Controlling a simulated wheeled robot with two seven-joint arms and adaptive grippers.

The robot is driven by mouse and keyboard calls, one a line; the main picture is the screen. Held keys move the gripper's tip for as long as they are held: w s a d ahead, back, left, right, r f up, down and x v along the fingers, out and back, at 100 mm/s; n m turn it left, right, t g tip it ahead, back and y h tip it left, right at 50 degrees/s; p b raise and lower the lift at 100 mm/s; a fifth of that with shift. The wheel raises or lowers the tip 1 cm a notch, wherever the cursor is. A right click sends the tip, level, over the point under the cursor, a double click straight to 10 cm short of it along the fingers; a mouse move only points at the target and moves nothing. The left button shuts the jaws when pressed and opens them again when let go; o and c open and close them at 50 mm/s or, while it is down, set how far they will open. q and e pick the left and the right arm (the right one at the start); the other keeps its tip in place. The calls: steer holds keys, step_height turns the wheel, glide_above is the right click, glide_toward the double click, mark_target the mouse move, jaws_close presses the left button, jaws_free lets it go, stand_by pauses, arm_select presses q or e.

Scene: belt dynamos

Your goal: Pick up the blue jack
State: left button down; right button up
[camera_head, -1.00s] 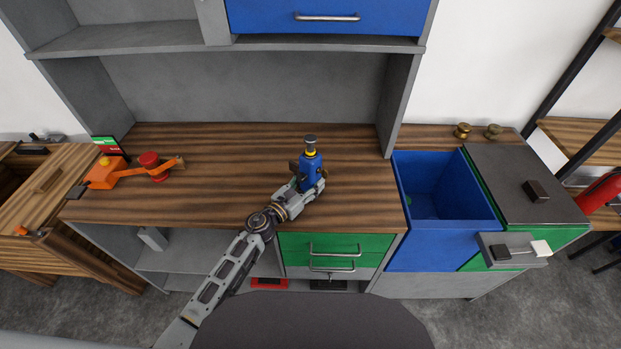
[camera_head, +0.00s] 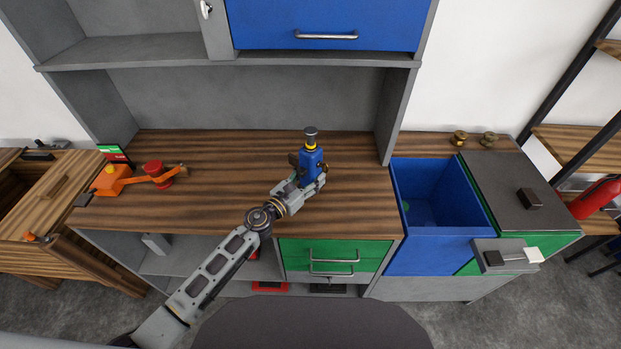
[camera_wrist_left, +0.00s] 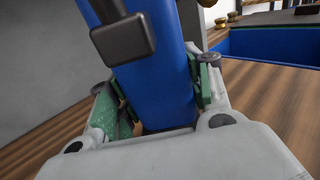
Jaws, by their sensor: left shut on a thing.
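The blue jack (camera_head: 311,162) stands upright over the wooden bench top in the head view, with a yellow ring and a dark knob on top. My left gripper (camera_head: 308,183) is shut on its lower body. In the left wrist view the blue jack (camera_wrist_left: 157,88) fills the middle, with a dark fitting in front of it. Green finger pads of my left gripper (camera_wrist_left: 160,112) press on both its sides. Whether its base touches the bench cannot be told. My right gripper does not show.
A blue open bin (camera_head: 445,242) is at the right of the bench top (camera_head: 230,160). Two brass weights (camera_head: 473,139) stand at the back right. A blue drawer (camera_head: 320,24) hangs above. The bench's back middle is clear.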

mark_target(305, 173)
arm_select(q)
steer(key=shift+r+p, duration=0.75)
steer(key=shift+r, duration=0.8)
steer(key=shift+r+p, duration=0.3)
steer(key=shift+r, duration=0.1)
steer(key=shift+f, duration=0.1)
